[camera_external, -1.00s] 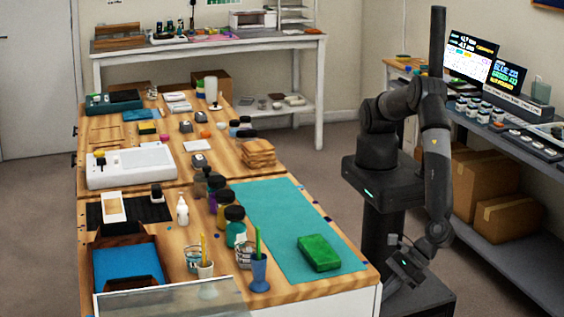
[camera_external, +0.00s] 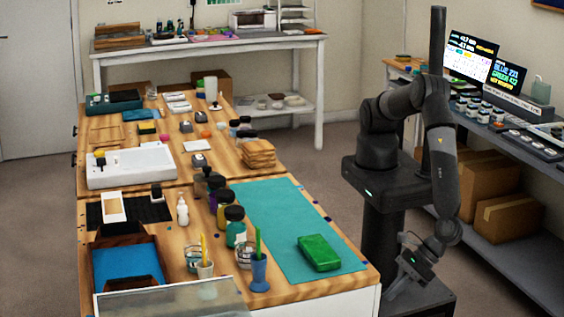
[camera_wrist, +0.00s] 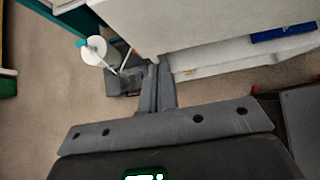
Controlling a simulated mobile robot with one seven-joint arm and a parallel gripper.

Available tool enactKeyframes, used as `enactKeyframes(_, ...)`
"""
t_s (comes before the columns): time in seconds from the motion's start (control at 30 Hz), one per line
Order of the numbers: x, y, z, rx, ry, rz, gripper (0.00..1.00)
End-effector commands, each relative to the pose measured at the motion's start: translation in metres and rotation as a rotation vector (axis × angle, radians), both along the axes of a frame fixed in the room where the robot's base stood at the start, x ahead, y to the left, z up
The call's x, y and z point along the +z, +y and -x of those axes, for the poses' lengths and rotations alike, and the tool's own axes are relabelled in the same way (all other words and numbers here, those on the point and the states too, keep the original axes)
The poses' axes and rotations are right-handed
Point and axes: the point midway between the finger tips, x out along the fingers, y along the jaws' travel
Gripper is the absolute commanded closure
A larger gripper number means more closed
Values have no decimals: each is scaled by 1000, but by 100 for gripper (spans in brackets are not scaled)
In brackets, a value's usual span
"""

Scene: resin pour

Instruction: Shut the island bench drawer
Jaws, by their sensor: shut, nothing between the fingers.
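The island bench (camera_external: 325,294) has a wooden top and a white body; its near right corner is by my gripper. In the wrist view, white bench panels (camera_wrist: 215,30) fill the top, with a protruding white ledge (camera_wrist: 225,66) that may be the drawer; how far it stands out I cannot tell. My gripper (camera_external: 393,291) hangs low to the right of the bench corner. In the wrist view my gripper (camera_wrist: 158,70) has its fingers together and empty, close to the panel's lower edge. Contact cannot be told.
A teal mat (camera_external: 275,215) with a green block (camera_external: 319,253) lies on the bench top, beside several jars and cups. A shelf bench with cardboard boxes (camera_external: 507,217) stands at the right. In the wrist view, a white round object (camera_wrist: 94,50) is left of the fingers, above carpet.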

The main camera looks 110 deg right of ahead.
Motion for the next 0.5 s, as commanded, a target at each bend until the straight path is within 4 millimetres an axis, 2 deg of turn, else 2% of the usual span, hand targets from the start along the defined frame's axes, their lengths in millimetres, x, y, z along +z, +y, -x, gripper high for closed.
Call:
enactKeyframes(0.03, 4, 1, 12, 4, 1, -2, 100)
enactKeyframes(0.3, 48, 2, 57, 4, 5, -4, 100)
enactKeyframes(0.5, 66, 1, 75, 4, 5, -2, 100)
